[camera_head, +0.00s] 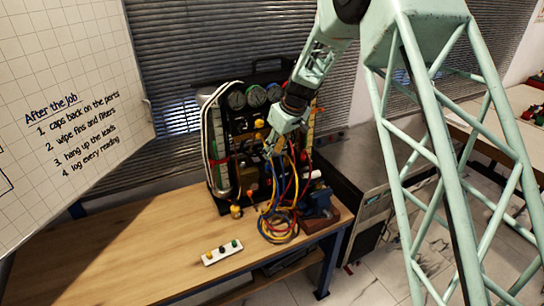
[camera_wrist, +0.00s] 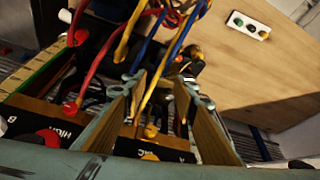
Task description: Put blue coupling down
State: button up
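My gripper (camera_head: 275,148) is in front of the gauge rig (camera_head: 217,150), among the hoses. In the wrist view my gripper (camera_wrist: 158,82) has its two fingers apart, with a clear gap between the tips. A yellow hose (camera_wrist: 150,95) shows through that gap, with the rig's labelled face behind it. I see no coupling clamped between the fingers. A blue hose (camera_wrist: 145,45) runs close by the left fingertip, and blue also shows in the hose bundle (camera_head: 278,222) on the bench. I cannot make out the blue coupling itself; hoses and fingers crowd that spot.
A white strip with several coloured knobs (camera_head: 222,252) lies on the wooden bench (camera_head: 130,250); the bench left of it is clear. Red hoses (camera_wrist: 90,62) hang close beside my fingers. A blue vise-like object (camera_head: 318,203) stands at the bench's right end.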

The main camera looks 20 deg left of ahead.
jog(key=shift+v, duration=0.85)
dwell(0.5)
